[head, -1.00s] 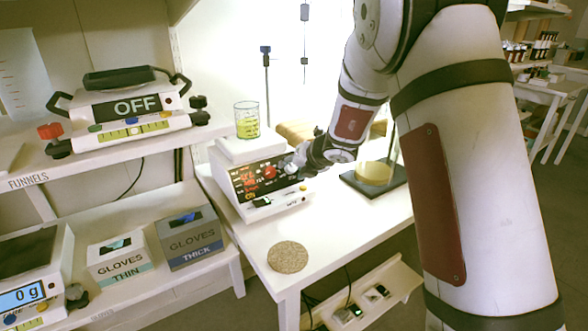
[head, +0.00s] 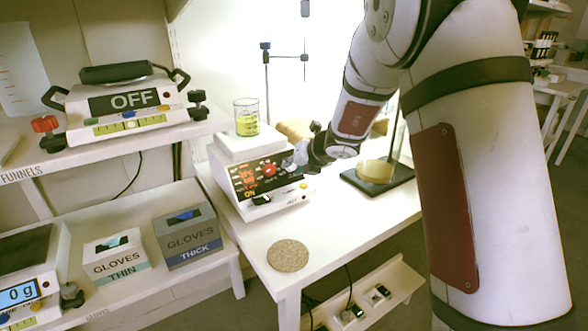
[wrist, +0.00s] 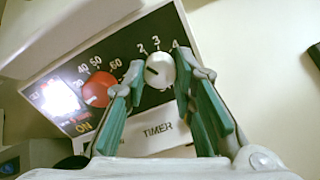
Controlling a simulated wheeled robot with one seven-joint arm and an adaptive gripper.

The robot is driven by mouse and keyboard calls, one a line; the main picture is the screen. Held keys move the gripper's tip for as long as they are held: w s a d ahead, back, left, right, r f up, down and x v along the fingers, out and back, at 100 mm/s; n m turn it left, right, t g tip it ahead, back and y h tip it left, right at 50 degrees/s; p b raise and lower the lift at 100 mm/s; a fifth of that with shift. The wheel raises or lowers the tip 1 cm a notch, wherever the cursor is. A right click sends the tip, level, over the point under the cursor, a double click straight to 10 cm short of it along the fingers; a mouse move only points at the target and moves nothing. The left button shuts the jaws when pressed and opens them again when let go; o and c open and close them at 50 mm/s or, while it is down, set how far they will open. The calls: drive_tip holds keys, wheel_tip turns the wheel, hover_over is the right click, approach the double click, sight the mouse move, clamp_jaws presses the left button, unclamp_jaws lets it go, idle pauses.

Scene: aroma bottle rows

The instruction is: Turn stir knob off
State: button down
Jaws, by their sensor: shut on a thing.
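The hot-plate stirrer (head: 232,185) stands on the white table, with a dark front panel, a lit orange-red display and a lit "ON". In the wrist view its panel (wrist: 120,62) shows a red knob (wrist: 97,89) at left and a white knob (wrist: 160,72) at right, with 2, 3 and 4 printed around the white one. The white knob's dark pointer line is on its left side. My gripper (wrist: 160,78) has its green-padded fingers on either side of the white knob and is shut on it. In the head view my gripper (head: 299,158) is at the panel's right end.
A beaker of yellow liquid (head: 246,117) stands on the stirrer's top plate. A stand with a dark base and a yellowish dish (head: 375,171) is to the right. A round cork mat (head: 288,256) lies in front. The table between is clear.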

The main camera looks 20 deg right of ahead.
drive_tip(key=n+b, duration=0.2)
drive_tip(key=shift+f+n, duration=0.2)
drive_tip(key=shift+n, duration=0.2)
drive_tip(key=n+b, duration=0.3)
drive_tip(key=n, duration=0.1)
drive_tip(key=shift+n, duration=0.3)
drive_tip(key=n+b, duration=0.2)
drive_tip(key=n, duration=0.1)
drive_tip(key=shift+d+n, duration=0.1)
drive_tip(key=shift+n, duration=0.2)
drive_tip(key=shift+r+n+b, duration=0.1)
drive_tip(key=shift+n+b, duration=1)
drive_tip(key=shift+n, duration=0.4)
drive_tip(key=c, duration=1.3)
unclamp_jaws()
drive_tip(key=shift+c, duration=0.2)
drive_tip(key=shift+r, duration=0.1)
